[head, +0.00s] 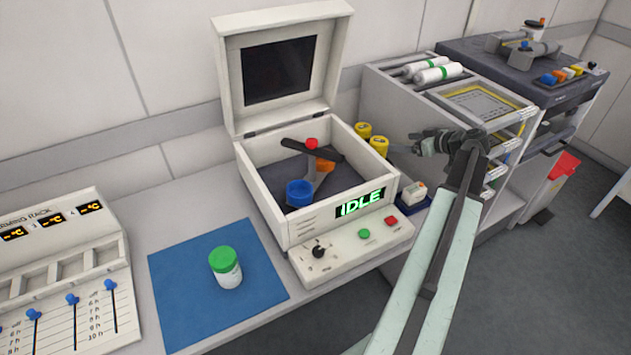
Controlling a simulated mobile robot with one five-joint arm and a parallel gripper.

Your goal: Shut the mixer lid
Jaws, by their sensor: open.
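The mixer (290,215) stands on the bench in the middle of the head view, its display reading IDLE. Its lid (228,80) is hinged at the back and stands raised, with a dark window in it. Inside the open mixer are a dark rotor arm, a blue cup (299,193), an orange part (324,165) and a red knob (311,143). My gripper (425,144) is open, to the right of the mixer and apart from the lid. My arm reaches up from the lower right. The fingertips are small and partly unclear.
A white jar with a green cap (225,265) stands on a blue mat (170,300) left of the mixer. A warming rack (75,260) is at far left. Yellow rolls (379,146) sit behind the mixer's right side. A trolley (385,103) and a dark-topped unit (480,55) stand to the right.

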